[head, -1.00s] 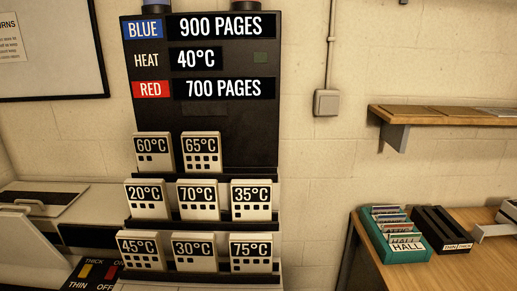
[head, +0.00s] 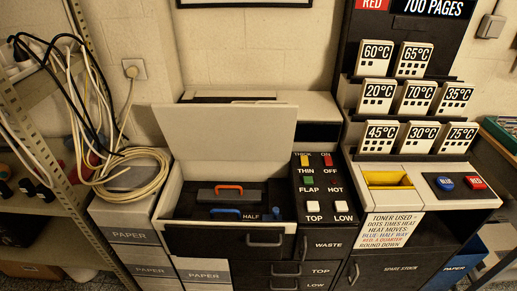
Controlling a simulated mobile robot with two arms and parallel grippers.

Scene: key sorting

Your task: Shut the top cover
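The top cover (head: 228,139) is a pale rectangular panel, raised and tilted back over the copier. Below it the dark inner bay (head: 190,198) is open to view. In the bay lie a dark block with an orange handle (head: 229,187) and a blue handle (head: 225,211) beside a label reading HALF. Neither of my grippers shows in the head view.
To the right is a control panel (head: 323,200) with switches and TOP and LOW keys. Temperature tiles (head: 414,98) stand on stepped racks behind the toner counter (head: 450,197).

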